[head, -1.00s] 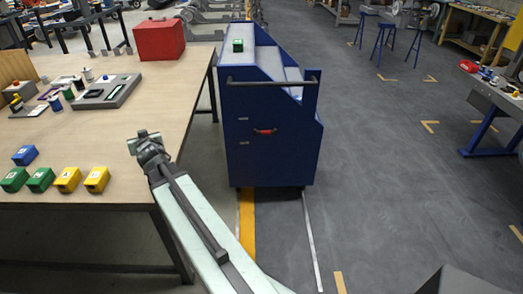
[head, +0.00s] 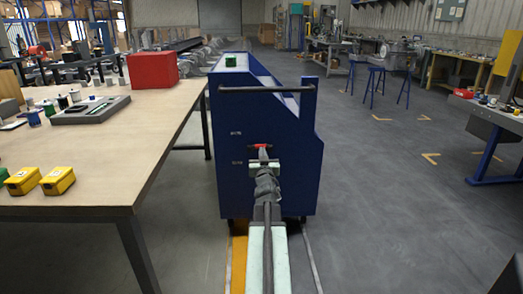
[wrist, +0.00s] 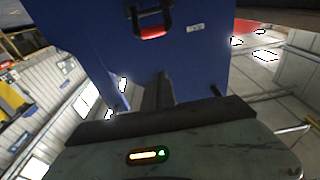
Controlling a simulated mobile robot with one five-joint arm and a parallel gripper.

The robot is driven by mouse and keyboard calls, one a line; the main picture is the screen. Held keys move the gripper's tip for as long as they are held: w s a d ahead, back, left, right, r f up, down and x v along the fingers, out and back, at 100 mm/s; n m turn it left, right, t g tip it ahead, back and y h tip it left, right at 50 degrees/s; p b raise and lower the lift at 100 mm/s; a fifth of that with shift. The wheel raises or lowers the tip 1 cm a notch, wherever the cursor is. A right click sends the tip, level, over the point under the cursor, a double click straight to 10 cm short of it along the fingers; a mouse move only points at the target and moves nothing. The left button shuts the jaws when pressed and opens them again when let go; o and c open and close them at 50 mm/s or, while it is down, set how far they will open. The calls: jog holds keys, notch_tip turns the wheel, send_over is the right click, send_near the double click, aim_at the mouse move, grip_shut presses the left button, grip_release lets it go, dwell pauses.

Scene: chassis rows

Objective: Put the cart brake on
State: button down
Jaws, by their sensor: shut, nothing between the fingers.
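The blue cart (head: 232,190) stands in the middle of the head view, beside the work table. A small red brake handle (head: 261,147) is on its near panel. It also shows in the wrist view (wrist: 151,32), red in a dark bracket near the top. My gripper (head: 263,157) is in front of the panel, just below the handle in the head view. In the wrist view its dark fingers (wrist: 158,92) point at the blue panel with a gap in the picture between them and the handle. The fingers are shut and empty. Whether they touch the panel I cannot tell.
The wooden table (head: 110,175) stands left of the cart, with a red box (head: 152,71), yellow blocks (head: 58,181) and a grey tray (head: 90,110). A green block (head: 231,61) sits on the cart's top.

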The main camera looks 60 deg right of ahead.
aim_at(261, 145)
jog(key=w+d, duration=0.2)
jog(key=d, duration=0.1)
jog(key=w+d+f+b, duration=0.1)
jog(key=w+d, duration=0.1)
jog(key=d, duration=0.1)
jog(key=w+d+f+b, duration=0.1)
jog(key=w+d, duration=0.1)
jog(key=shift+w+d, duration=0.25)
jog(key=shift+d, duration=0.15)
jog(key=shift+w+d+f+b, duration=0.1)
jog(key=shift+d+f+b, duration=0.1)
jog(key=shift+f+b, duration=0.1)
jog(key=shift+a+f, duration=0.1)
notch_tip(261, 145, down, 14)
jog(key=b, duration=1.3)
jog(key=shift+r+b, duration=0.25)
jog(key=shift+b, duration=0.1)
jog(key=shift+a, duration=0.1)
dwell(0.5)
